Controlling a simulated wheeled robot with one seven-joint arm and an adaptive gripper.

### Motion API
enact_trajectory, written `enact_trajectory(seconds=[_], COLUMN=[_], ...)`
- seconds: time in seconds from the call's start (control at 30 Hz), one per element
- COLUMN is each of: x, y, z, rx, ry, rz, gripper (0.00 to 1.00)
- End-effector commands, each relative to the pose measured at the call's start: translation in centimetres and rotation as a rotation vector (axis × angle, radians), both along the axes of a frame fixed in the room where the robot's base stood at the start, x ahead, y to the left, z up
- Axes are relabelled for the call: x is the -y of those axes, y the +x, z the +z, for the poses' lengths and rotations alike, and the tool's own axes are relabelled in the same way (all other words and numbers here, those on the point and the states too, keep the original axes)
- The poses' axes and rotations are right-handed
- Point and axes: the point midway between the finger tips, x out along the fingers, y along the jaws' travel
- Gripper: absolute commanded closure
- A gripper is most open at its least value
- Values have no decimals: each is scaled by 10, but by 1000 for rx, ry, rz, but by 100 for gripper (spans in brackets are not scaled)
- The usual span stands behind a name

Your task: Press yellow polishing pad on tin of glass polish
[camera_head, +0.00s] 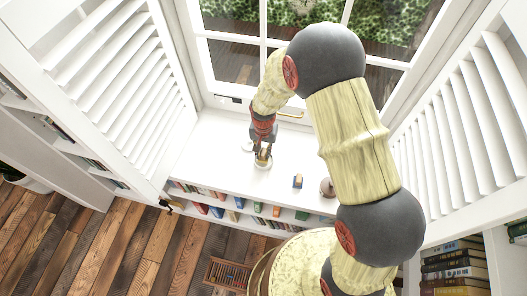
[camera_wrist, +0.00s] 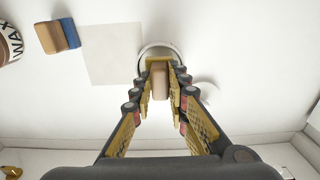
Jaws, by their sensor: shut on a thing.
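My gripper (camera_wrist: 160,85) is shut on a small block with a pinkish-tan back and a yellow edge, the yellow polishing pad (camera_wrist: 159,78). In the wrist view, the pad's far end overlaps a round, pale-rimmed tin (camera_wrist: 145,52), which seems to be the glass polish. My fingers and the pad hide much of the tin, and its label does not show. In the head view, my gripper (camera_head: 263,148) points down over the tin (camera_head: 262,163) on the white sill. I cannot tell whether pad and tin touch.
A blue and tan block (camera_wrist: 57,36) and a tin marked WAX (camera_wrist: 10,42) stand to the left in the wrist view. A pale flat sheet (camera_wrist: 112,55) lies between block and tin. A white round thing (camera_wrist: 208,92) is beside my right finger. Louvred shutters (camera_head: 125,60) flank the sill.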

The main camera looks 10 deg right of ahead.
Motion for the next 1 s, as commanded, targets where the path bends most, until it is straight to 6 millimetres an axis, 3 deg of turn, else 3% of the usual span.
enact_trajectory(seconds=[1.0], x=[0], y=[0], z=[-11], rx=[0], ry=[0], rz=[0], gripper=[100])
